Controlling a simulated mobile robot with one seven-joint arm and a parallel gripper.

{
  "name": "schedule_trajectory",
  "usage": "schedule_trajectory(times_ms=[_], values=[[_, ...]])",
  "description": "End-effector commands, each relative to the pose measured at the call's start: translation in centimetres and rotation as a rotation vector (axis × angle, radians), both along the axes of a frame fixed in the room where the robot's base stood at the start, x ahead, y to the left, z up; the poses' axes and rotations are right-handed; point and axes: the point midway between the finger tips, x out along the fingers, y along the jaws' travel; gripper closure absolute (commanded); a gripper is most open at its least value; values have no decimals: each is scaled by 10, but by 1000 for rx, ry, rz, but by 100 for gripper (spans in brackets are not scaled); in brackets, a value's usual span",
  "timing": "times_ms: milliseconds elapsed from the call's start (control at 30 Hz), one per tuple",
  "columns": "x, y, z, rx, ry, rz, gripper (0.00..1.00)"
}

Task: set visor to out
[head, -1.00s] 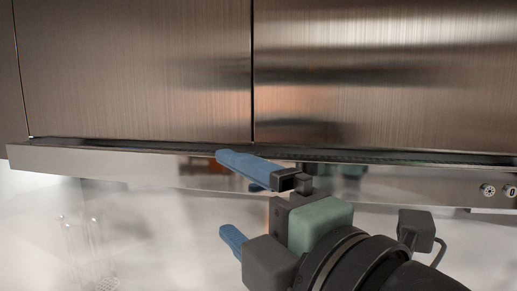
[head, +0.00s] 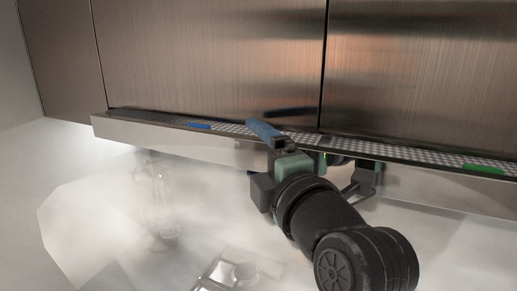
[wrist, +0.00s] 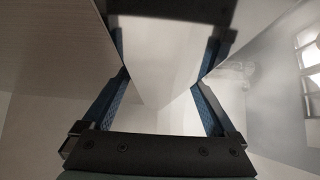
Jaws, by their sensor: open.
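The visor (head: 170,136) is the long metal front strip under the steel cabinets. A perforated strip shows along its top, between its front edge and the cabinet doors. My gripper (head: 260,142) is at the visor's front edge, near the middle. Its upper blue finger lies over the top of the visor; the lower finger is hidden in the head view. In the wrist view my gripper (wrist: 167,50) is open, with the pale visor panel (wrist: 150,60) between the two blue fingers. I cannot tell whether either finger touches it.
Steel cabinet doors (head: 210,60) stand directly above and behind the visor. A blue mark (head: 199,126) and a green mark (head: 483,169) lie on the perforated strip. Below are a clear glass item (head: 160,200) and a shiny metal object (head: 230,272). Free room lies left below.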

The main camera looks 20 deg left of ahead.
Motion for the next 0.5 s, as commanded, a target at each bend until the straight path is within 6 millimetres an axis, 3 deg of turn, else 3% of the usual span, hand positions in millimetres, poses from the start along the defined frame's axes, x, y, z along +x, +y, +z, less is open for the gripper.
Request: schedule_trajectory(times_ms=[100,500], values=[[0,0,0,0,0,0,9],[0,0,0,0,1,0,81]])
